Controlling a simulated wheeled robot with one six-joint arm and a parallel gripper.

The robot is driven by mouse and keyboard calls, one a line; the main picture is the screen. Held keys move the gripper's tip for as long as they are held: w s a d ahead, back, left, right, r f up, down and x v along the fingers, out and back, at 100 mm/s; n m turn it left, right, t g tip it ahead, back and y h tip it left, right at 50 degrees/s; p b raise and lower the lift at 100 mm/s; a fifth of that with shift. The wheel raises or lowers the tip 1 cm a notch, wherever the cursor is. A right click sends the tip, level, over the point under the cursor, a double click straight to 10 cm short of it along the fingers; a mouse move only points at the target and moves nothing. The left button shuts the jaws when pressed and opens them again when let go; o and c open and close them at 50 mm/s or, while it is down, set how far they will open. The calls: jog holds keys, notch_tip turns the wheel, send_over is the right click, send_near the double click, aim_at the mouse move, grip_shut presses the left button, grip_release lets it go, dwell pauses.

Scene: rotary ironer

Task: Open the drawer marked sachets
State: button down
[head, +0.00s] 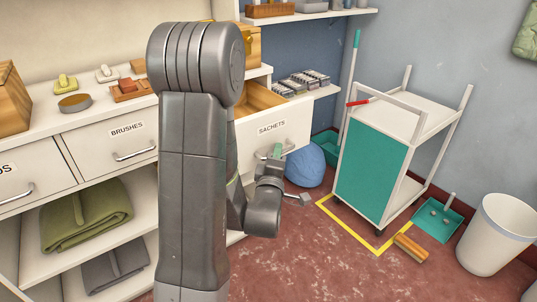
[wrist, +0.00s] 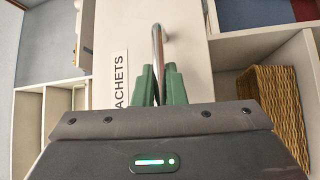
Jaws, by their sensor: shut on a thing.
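The drawer marked SACHETS (head: 293,124) is pulled out of the white cabinet in the head view, and its wooden inside shows behind the front. Its white front (wrist: 190,50) and sideways label also show in the wrist view. The metal bar handle (wrist: 158,42) runs between the green fingers of my gripper (wrist: 159,75), which is shut on it. In the head view my gripper (head: 275,152) is at the drawer front, below the label. My arm hides the drawer's left part and any contents there.
The BRUSHES drawer (head: 100,140) is shut, left of my arm. A blue ball (head: 305,166) lies on the floor beyond the open drawer. A white and teal cart (head: 372,168) stands to the right inside yellow floor tape. A wicker basket (wrist: 270,100) shows in the wrist view.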

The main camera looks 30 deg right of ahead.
jog(key=shift+s, duration=0.45)
jog(key=c, duration=1.5)
grip_release()
jog(key=shift+f, duration=0.1)
